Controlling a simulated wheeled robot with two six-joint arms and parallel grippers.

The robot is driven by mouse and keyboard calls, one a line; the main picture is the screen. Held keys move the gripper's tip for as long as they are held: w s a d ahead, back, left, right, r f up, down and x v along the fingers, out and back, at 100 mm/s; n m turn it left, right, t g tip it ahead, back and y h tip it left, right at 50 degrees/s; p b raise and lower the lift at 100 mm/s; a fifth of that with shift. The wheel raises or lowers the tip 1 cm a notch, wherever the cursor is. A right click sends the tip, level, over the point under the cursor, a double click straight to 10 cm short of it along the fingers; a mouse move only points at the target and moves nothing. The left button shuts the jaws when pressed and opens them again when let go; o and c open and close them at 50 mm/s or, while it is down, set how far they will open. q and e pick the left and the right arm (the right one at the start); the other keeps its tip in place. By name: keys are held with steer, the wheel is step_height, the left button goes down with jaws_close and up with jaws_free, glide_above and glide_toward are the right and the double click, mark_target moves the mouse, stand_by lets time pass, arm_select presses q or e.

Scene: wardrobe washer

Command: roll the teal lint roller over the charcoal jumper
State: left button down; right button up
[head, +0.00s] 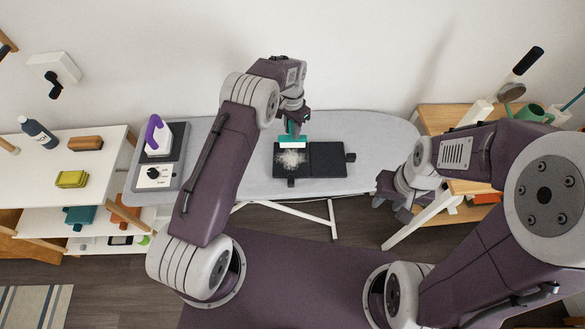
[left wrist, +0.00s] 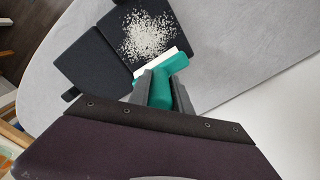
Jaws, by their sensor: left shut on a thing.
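My left gripper (head: 291,118) is shut on the teal lint roller (head: 290,135), above the grey ironing board. In the left wrist view the lint roller (left wrist: 164,72) shows its teal body between the fingers and a white roller edge beyond. The charcoal jumper (head: 325,160) lies folded flat on the ironing board, with a patch of white lint (head: 291,159) on its left half. The roller is right at the edge of this patch; I cannot tell whether it touches the jumper. My right gripper (head: 390,196) hangs at the board's right front; its fingers look apart and empty.
An iron (head: 158,138) stands on a grey station at the board's left end. A white shelf (head: 95,158) at left holds a bottle (head: 38,132), a brush (head: 85,143) and a yellow item. A wooden table (head: 440,117) stands at right. The board (head: 235,170) is clear around the jumper.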

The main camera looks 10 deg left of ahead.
arm_select(q)
steer(key=shift+r, duration=0.1)
steer(key=shift+r+p, duration=0.6)
steer(key=shift+r, duration=0.05)
steer(key=shift+r+p, duration=1.15)
steer(key=shift+r, duration=0.35)
steer(key=shift+r+p, duration=1.55)
steer(key=shift+r, duration=0.5)
